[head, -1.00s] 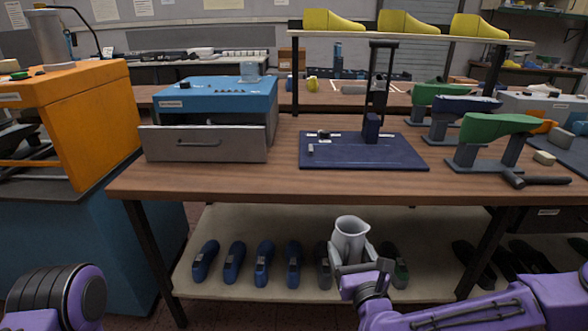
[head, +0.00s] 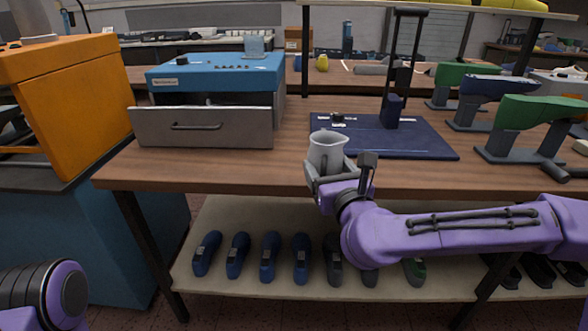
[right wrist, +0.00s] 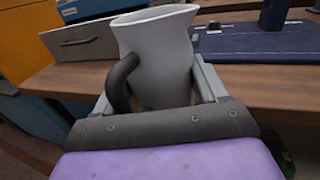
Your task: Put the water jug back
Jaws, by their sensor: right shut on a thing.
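The water jug (head: 327,149) is light grey and upright, with its open mouth on top. It is in front of the table's front edge in the head view. My right gripper (head: 327,174) is shut on the jug's lower body. In the right wrist view the jug (right wrist: 160,60) fills the upper middle, between the fingers of my right gripper (right wrist: 160,95), and its dark curved handle is on the left. Whether the jug's base touches anything is hidden by the gripper. My left arm shows at the lower left, but its gripper is out of view.
The wooden tabletop (head: 230,168) has bare room behind the jug and to its left. A blue box with an open grey drawer (head: 203,127) stands left. Several dark shoes (head: 270,257) rest on the lower shelf (head: 220,285).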

